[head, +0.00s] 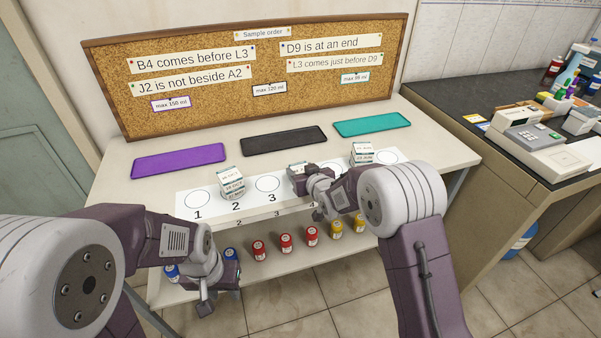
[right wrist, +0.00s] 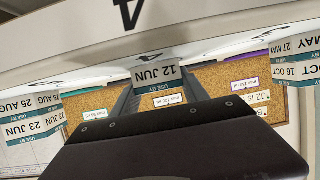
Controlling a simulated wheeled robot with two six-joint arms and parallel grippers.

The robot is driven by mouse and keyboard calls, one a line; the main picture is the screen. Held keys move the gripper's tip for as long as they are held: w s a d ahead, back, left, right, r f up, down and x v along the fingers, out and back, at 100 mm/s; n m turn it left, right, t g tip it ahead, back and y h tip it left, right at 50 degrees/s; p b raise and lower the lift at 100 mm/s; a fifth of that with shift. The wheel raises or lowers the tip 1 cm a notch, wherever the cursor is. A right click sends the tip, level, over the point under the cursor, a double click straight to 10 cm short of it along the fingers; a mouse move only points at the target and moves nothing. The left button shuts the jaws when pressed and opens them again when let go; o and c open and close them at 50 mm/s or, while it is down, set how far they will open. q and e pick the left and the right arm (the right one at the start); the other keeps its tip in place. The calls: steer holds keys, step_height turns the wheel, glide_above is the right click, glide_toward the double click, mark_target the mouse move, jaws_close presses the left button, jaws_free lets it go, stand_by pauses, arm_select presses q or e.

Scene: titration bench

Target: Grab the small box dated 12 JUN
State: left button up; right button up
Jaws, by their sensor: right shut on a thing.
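The small box dated 12 JUN (right wrist: 157,75) shows its date and "USE BY" label in the right wrist view, between the two dark fingers of my right gripper (right wrist: 158,95). In the head view a white and teal box (head: 297,172) is at my right gripper (head: 305,180), partly hidden by it, to the right of place 3. My right gripper is shut on the box. My left gripper (head: 207,297) hangs low at the front left, in front of the table; its finger gap is not clear.
Stacked boxes (head: 232,184) stand at place 2, and more boxes (head: 362,153) stand to the right of my right gripper. Purple (head: 180,160), black (head: 284,140) and teal (head: 371,124) trays lie behind the numbered strip (head: 215,207). Several small bottles (head: 285,242) stand on a lower shelf.

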mark_target(301, 170)
step_height(301, 170, up, 4)
steer(key=shift+r+p, duration=0.1)
steer(key=shift+p, duration=0.5)
steer(key=s+d+r+p, duration=0.3)
steer(key=s+d+r, duration=0.3)
steer(key=d, duration=0.4)
steer(key=shift+r, duration=0.4)
